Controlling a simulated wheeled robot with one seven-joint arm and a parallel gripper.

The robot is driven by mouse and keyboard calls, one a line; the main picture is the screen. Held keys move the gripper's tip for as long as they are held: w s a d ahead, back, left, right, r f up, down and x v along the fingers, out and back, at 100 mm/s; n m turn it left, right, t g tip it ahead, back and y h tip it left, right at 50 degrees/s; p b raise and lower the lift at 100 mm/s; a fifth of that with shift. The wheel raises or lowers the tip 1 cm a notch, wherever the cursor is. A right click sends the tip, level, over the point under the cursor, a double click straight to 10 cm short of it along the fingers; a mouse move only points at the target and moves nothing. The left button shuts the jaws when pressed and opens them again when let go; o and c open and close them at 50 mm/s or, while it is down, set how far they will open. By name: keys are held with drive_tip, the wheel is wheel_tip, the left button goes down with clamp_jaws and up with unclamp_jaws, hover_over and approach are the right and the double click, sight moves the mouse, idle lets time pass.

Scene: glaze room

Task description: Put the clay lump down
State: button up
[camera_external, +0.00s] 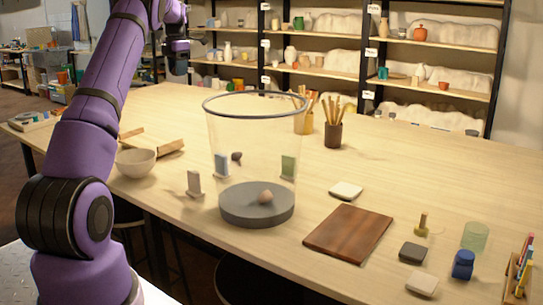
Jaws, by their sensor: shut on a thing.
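My gripper (178,62) is at the top left, raised above the far left part of the table. It is small and dark in this view. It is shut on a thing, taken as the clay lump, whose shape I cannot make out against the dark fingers. A small rounded brownish lump (265,197) rests on a dark grey round base (243,214) inside a tall clear cylinder (233,104), well apart from my gripper. A smaller dark lump (237,157) shows through the clear wall.
The wooden table (400,165) has free room at its far right. A bowl (136,162) stands at left. Small upright blocks (194,184) are near the cylinder. A brown board (348,233), a blue jar (462,265) and a tool cup (334,133) stand right of it.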

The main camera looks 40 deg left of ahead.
wheel_tip(320, 180, up, 2)
drive_tip(key=shift+r, duration=0.25)
drive_tip(key=d+r+m, duration=0.1)
drive_tip(key=d+m, duration=0.2)
drive_tip(key=d, duration=1.5)
drive_tip(key=s+d+m, duration=0.1)
drive_tip(key=s+d, duration=0.3)
drive_tip(key=d, duration=0.3)
drive_tip(key=s+d+f+m, duration=0.1)
drive_tip(key=s+d+m, duration=0.15)
drive_tip(key=d, duration=0.45)
drive_tip(key=s+d+m, duration=0.1)
drive_tip(key=s+d, duration=0.4)
drive_tip(key=d, duration=0.2)
drive_tip(key=shift+n, duration=0.25)
wheel_tip(320, 180, down, 29)
drive_tip(key=shift+w+a+f, duration=0.1)
drive_tip(key=shift+w+f, duration=0.05)
drive_tip(key=shift+f, duration=0.15)
drive_tip(key=o, duration=0.9)
